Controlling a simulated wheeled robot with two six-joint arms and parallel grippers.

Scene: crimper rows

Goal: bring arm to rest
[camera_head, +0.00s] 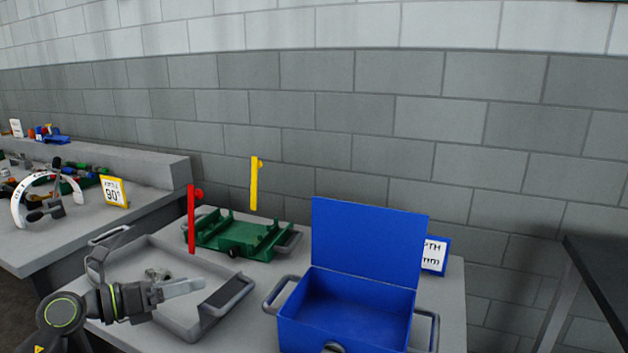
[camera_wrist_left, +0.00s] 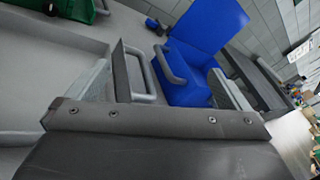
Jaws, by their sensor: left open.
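My left gripper (camera_head: 184,288) comes in from the lower left in the head view, in front of and over the grey tray (camera_head: 205,318). Its fingers point to the right. In the left wrist view its two fingers (camera_wrist_left: 160,70) stand wide apart, with nothing between them. Beyond them the grey tray's handle and the blue box (camera_wrist_left: 187,82) show. My right arm and gripper are not in view.
An open blue box (camera_head: 368,240) with grey handles stands to the right on the table. A green fixture (camera_head: 238,237) with red and yellow levers stands behind the tray. A "90" sign (camera_head: 114,192) stands on the left bench.

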